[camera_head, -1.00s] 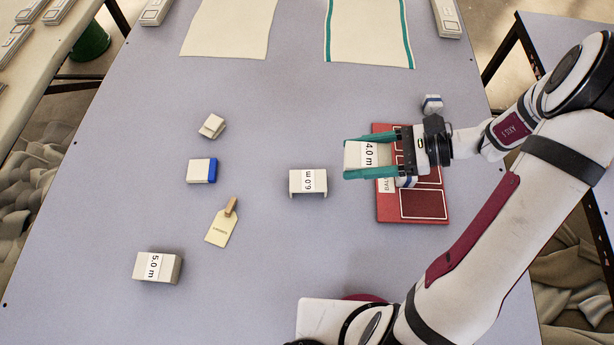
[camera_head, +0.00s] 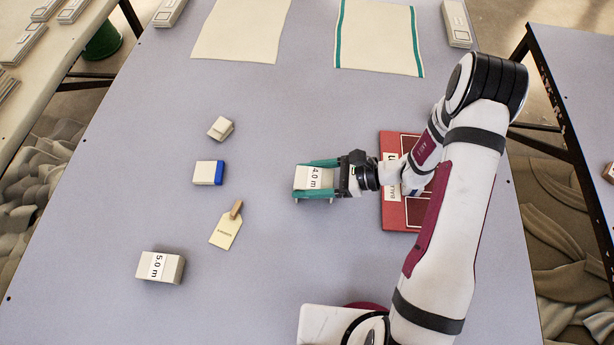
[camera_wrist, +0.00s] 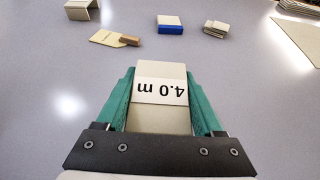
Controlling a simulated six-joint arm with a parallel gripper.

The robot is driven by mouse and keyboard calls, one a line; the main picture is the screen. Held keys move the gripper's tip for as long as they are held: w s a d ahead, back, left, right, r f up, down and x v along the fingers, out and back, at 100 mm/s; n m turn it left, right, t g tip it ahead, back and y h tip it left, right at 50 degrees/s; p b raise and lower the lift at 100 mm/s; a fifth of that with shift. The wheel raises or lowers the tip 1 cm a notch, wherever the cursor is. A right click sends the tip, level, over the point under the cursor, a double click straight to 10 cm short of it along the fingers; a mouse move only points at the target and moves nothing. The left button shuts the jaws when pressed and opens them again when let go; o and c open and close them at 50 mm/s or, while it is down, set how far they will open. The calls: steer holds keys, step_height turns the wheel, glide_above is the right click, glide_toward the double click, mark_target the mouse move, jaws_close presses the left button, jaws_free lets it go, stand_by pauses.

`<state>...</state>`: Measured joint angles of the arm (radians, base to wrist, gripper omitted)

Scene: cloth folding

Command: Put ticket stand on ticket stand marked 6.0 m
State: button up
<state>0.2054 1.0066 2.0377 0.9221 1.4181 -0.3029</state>
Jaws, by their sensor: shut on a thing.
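My gripper (camera_head: 318,178), with green fingers, is shut on the beige ticket stand marked 4.0 m (camera_head: 304,177). The wrist view shows the same 4.0 m stand (camera_wrist: 160,91) between both fingers, label upside down in that picture. In the head view the held stand is where the stand marked 6.0 m stood earlier. The 6.0 m stand is now covered by the held stand and gripper, and its label cannot be read. I cannot tell whether the two stands touch.
A stand marked 5.0 m (camera_head: 174,268) is at lower left. A tan tag (camera_head: 224,232), a blue-ended block (camera_head: 206,173) and a small beige block (camera_head: 221,129) lie left of my gripper. A red board (camera_head: 396,215) is to its right. Two cloths lie at the back.

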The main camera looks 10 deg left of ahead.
steer(key=o, duration=1.5)
steer(key=shift+c, duration=0.2)
steer(key=shift+r, duration=0.1)
steer(key=v, duration=1.2)
steer(key=s+a+r+n+g+h, duration=0.3)
steer(key=s+r+n+h, duration=0.2)
steer(key=s+r+n, duration=0.35)
steer(key=s+d+r+n+t+h, duration=0.1)
steer(key=s+r+n+h, duration=0.1)
steer(key=s, duration=0.3)
steer(key=s+d+r+n+t+h, duration=0.1)
steer(key=s+r+n+h, duration=0.1)
steer(key=s+r+h, duration=0.1)
steer(key=s+h, duration=0.1)
steer(key=s, duration=0.1)
steer(key=shift+s+d+t+h, duration=0.3)
steer(key=shift+s+d+t, duration=0.05)
steer(key=shift+t, duration=0.05)
